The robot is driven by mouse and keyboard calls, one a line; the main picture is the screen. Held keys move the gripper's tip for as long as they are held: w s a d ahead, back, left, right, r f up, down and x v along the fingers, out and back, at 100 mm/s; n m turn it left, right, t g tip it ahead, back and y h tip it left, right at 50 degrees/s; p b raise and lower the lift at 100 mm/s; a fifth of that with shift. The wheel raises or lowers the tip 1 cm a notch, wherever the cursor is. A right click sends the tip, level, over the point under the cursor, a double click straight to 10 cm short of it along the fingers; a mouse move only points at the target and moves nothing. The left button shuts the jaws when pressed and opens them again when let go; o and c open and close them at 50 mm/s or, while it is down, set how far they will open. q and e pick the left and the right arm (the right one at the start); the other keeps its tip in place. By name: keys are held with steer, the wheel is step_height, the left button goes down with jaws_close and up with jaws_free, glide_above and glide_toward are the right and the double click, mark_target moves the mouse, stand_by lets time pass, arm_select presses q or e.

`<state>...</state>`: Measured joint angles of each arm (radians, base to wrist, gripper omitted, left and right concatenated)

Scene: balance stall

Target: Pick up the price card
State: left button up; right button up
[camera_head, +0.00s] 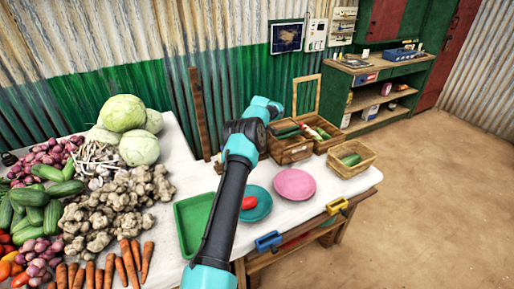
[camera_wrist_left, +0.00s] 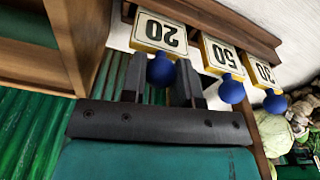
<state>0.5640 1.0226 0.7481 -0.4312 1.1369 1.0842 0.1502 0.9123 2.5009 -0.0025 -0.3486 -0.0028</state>
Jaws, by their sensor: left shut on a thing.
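In the left wrist view three price cards show upside down along a wooden rail: a cream card reading 20 (camera_wrist_left: 160,32), a card reading 50 (camera_wrist_left: 222,53) and a card reading 30 (camera_wrist_left: 263,73). Each has a blue ball knob at its edge. My left gripper (camera_wrist_left: 160,80) is shut on the blue knob (camera_wrist_left: 161,70) of the 20 card, one dark finger on each side. The 20 card still lines up with the other cards at the rail. In the head view my left arm hides the gripper and cards. My right gripper is not in view.
The white table (camera_head: 325,195) holds a green tray (camera_head: 190,225), a teal plate (camera_head: 262,208) with a red item, a pink plate (camera_head: 294,184) and wooden crates (camera_head: 290,150). Vegetables (camera_head: 100,215) fill the left side. A wooden post (camera_head: 197,110) stands behind.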

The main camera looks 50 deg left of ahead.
arm_select(q)
jaws_close()
steer(key=shift+r, duration=0.1)
steer(key=shift+r, duration=1.7)
steer(key=s+d+r, duration=0.1)
steer(key=s+d, duration=0.9)
steer(key=d, duration=0.2)
steer(key=shift+s+r, duration=0.2)
steer(key=shift+s, duration=0.1)
steer(key=shift+r, duration=0.1)
steer(key=shift+r, duration=1.65)
